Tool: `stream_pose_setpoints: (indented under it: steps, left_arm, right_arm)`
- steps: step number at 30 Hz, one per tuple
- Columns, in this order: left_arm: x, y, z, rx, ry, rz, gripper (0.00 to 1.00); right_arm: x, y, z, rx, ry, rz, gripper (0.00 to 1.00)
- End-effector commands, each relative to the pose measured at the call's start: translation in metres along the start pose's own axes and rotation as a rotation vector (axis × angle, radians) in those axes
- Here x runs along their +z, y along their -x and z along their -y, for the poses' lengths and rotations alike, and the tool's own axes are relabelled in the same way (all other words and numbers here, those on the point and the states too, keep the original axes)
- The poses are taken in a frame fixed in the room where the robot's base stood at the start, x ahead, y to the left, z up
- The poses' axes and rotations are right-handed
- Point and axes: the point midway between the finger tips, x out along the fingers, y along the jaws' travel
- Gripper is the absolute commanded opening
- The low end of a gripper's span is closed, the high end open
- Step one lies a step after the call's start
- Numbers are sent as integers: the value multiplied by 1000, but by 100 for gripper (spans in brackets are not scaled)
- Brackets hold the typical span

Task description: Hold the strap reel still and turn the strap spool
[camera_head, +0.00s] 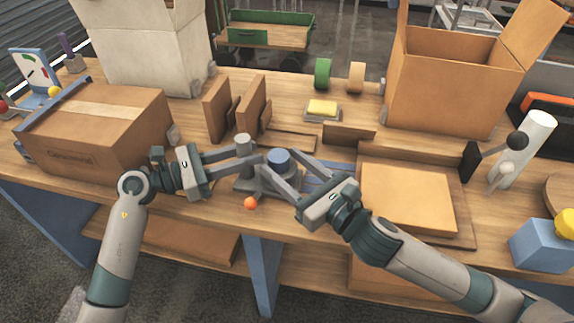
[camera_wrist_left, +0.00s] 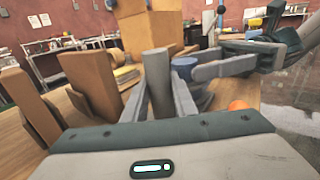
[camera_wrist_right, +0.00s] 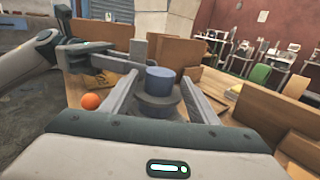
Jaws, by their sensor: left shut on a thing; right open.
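The strap reel stands near the front edge of the workbench, a grey base (camera_head: 243,184) with a grey post (camera_head: 243,143) and a blue-topped spool (camera_head: 279,158). My left gripper (camera_head: 246,158) is shut on the grey post; the left wrist view shows the post (camera_wrist_left: 157,80) between its fingers. My right gripper (camera_head: 277,168) is open, its fingers on either side of the spool. In the right wrist view the blue spool (camera_wrist_right: 160,80) sits on a wider grey disc between the fingers, with gaps visible. An orange ball (camera_head: 250,202) is at the front of the reel.
A closed carton (camera_head: 100,130) is at left, a tall white box (camera_head: 140,45) behind it. Brown upright panels (camera_head: 250,105) stand behind the reel. A tray with a flat carton (camera_head: 408,197) is at right, an open box (camera_head: 445,85) beyond. A yellow sponge (camera_head: 322,107) lies mid-bench.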

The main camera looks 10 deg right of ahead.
Motion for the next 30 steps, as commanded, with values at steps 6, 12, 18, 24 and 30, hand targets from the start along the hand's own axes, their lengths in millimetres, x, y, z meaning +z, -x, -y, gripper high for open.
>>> stream_pose_setpoints:
  steps: [6, 12, 18, 24, 30]
  left_arm:
    - [1, 0, 0, 0, 0, 2, 0]
    - [1, 0, 0, 0, 0, 2, 0]
    - [1, 0, 0, 0, 0, 2, 0]
    - [1, 0, 0, -1, 0, 2, 0]
    - [1, 0, 1, -2, 0, 2, 0]
  right_arm:
    - [0, 0, 0, 0, 0, 0, 13]
    - [0, 0, -1, -14, 0, 0, 13]
    - [-1, -1, -6, -103, -1, -1, 13]
    - [-1, -2, -9, -237, -3, -2, 13]
    - [-1, -3, -12, -357, -3, -1, 13]
